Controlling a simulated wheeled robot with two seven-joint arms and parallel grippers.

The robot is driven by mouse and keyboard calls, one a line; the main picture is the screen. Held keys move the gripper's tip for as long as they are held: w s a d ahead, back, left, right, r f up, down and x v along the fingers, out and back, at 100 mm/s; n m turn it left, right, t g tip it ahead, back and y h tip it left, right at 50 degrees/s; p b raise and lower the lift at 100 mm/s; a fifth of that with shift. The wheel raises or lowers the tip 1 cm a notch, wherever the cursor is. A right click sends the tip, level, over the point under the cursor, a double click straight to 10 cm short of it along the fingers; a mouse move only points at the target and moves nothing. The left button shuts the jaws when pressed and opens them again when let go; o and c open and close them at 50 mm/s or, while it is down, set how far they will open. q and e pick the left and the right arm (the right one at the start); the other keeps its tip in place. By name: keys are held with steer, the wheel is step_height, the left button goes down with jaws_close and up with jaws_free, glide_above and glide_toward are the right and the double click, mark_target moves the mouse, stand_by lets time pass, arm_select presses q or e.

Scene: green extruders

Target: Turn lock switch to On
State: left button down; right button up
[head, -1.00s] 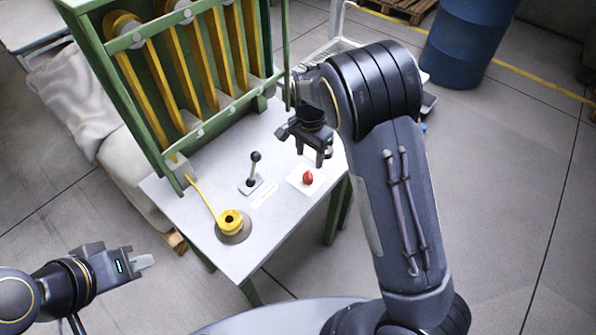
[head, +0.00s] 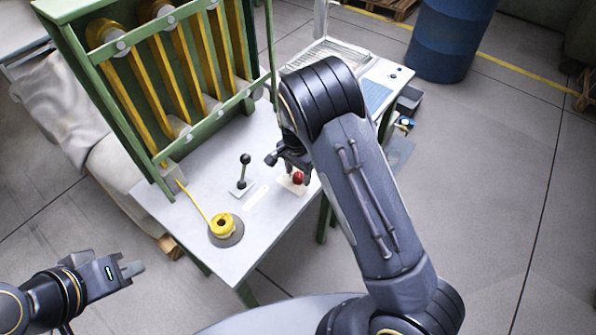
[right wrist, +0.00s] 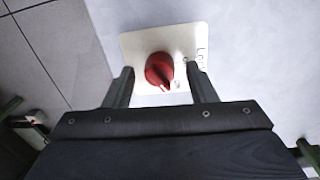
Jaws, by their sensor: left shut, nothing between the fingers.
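The lock switch is a red knob (head: 298,178) on a white plate (head: 287,187) near the right edge of the table top. In the right wrist view the red knob (right wrist: 160,70) sits on its white plate (right wrist: 137,44), its pointed end toward the bottom and slightly right. My right gripper (right wrist: 160,84) is open, its two fingers on either side of the knob with gaps visible. In the head view the right gripper (head: 296,170) is above the switch, partly hidden by my arm. My left gripper (head: 132,268) is shut and empty at the lower left, away from the table.
A blue barrel (head: 450,40) stands at the back right. The floor at right is mostly clear.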

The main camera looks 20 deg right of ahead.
steer(key=c, duration=0.9)
steer(key=shift+c, duration=0.2)
steer(key=shift+n, duration=0.3)
steer(key=n+b, duration=0.1)
steer(key=n, duration=0.1)
steer(key=shift+f+n+b, duration=0.1)
steer(key=shift+n+b, duration=0.2)
steer(key=shift+b, duration=0.05)
steer(key=n+b, duration=0.1)
steer(key=n, duration=0.1)
steer(key=shift+n, duration=0.4)
steer(key=n+b, duration=0.1)
steer(key=n, duration=0.2)
steer(key=shift+a+n+b, duration=0.1)
steer(key=shift+n+b, duration=0.5)
steer(key=shift+n, duration=0.8)
steer(key=o, duration=1)
steer(key=shift+c, duration=0.2)
